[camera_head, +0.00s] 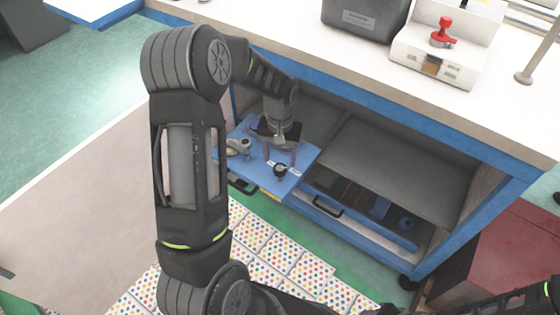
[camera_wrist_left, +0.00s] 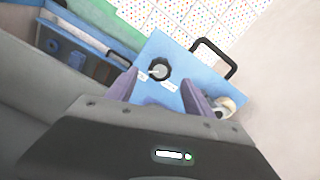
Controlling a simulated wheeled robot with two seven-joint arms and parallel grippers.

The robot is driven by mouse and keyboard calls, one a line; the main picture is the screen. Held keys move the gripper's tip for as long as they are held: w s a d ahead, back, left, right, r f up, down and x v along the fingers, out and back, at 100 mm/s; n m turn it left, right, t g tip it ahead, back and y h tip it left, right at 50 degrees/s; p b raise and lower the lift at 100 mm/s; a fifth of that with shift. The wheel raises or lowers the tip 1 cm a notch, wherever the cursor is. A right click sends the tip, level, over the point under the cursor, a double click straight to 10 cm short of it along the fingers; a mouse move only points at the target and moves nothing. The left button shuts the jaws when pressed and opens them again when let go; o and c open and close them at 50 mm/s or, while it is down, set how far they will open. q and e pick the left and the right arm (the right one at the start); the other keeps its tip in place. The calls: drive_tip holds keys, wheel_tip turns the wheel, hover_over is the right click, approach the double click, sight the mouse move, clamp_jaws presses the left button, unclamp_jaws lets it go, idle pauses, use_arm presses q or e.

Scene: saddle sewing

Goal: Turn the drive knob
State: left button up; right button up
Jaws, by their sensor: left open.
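A black round knob (camera_head: 280,170) with a pale pointer or cap stands on a blue board (camera_head: 307,158) that juts from under the workbench. The knob also shows in the left wrist view (camera_wrist_left: 158,69), beyond and roughly midway between my fingertips. My left gripper (camera_head: 280,157) points down over the board, open and empty, its two purple-grey fingers apart. The fingers (camera_wrist_left: 159,78) frame the knob's near side in the left wrist view; I cannot tell how much height lies between them and it. My right gripper is not in view.
A grey-and-white round fitting (camera_head: 240,146) sits on the board's left part. A black handle (camera_wrist_left: 215,58) is on the board's edge. An open blue drawer (camera_head: 360,208) lies to the right under the bench. A red-knobbed device (camera_head: 440,52) and dark bin (camera_head: 365,17) stand on the benchtop.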

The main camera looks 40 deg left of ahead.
sight(280, 168)
use_arm(q)
wheel_tip(280, 168, up, 3)
drive_tip(key=shift+r, duration=0.2)
idle(0.5)
